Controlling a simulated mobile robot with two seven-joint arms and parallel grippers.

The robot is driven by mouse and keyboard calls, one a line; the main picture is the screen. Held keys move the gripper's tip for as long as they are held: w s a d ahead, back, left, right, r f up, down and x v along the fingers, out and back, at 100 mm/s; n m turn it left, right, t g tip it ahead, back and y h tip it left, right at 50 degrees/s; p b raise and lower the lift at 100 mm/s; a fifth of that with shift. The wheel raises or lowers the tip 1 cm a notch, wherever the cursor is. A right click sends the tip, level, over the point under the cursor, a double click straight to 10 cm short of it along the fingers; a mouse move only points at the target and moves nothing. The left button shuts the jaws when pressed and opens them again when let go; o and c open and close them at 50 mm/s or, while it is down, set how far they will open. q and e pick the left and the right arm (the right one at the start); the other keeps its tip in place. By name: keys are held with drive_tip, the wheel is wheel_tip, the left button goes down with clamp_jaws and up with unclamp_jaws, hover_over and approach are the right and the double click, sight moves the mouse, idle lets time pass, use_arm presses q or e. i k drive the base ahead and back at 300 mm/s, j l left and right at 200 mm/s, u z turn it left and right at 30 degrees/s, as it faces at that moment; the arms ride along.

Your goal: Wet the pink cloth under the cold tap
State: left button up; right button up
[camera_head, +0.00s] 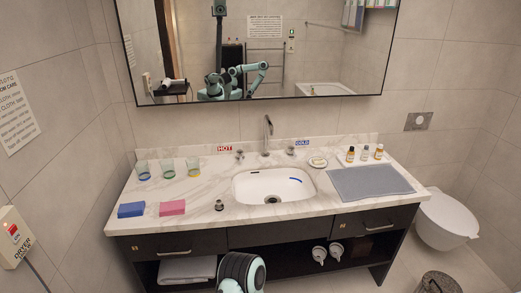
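The pink cloth (172,208) lies folded flat on the left front of the marble counter (215,190). The white basin (250,186) is to its right, with a metal spout (267,132) behind it. A tap handle (290,150) stands right of the spout, near the blue COLD label (302,143). Another handle (239,155) stands to the left, near the red HOT label (225,148). I see no water at the spout. A teal and black part of my arm shows at the bottom; neither gripper is directly in view.
A blue cloth (131,210) lies left of the pink one. Several glasses (168,168) stand behind them. A small metal knob (219,205) stands at the counter front. A grey mat (370,181), small bottles (365,153) and soap dish (318,162) are on the right.

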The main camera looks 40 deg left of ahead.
sight(291, 149)
drive_tip(key=u, duration=1.15)
drive_tip(key=i+l, duration=0.35)
drive_tip(key=i, duration=0.1)
